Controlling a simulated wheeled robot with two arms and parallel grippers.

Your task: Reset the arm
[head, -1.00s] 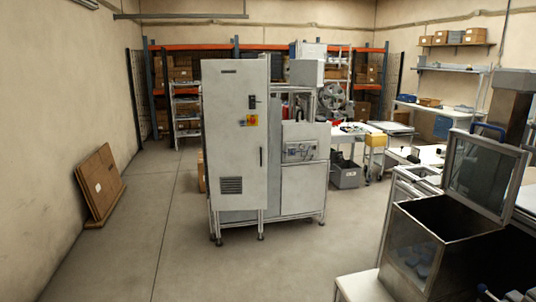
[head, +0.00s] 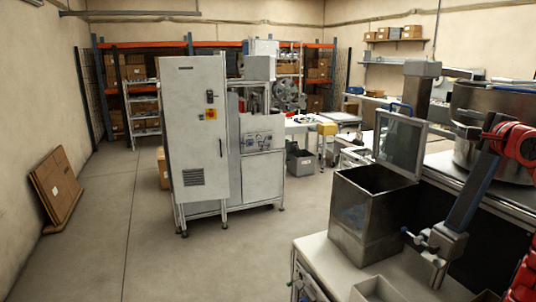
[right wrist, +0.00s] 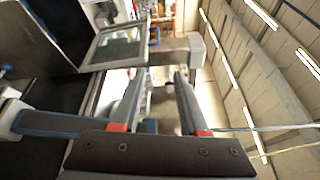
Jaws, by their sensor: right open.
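My right gripper (head: 463,128) shows at the right of the head view, beside the red joint of my arm. It is raised above the worktop and points toward the grey post. In the right wrist view the gripper's two fingers (right wrist: 157,82) stand apart with nothing between them. The open metal box (head: 375,205) is below and left of the gripper, and its framed lid (head: 400,141) is raised. The lid (right wrist: 115,46) also shows beyond the fingers in the right wrist view. My left gripper is not in view.
A grey post (head: 416,90) stands behind the lid. A large steel bowl (head: 485,105) is close behind my right arm. A blue-grey bar with a grey end block hangs below the gripper.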

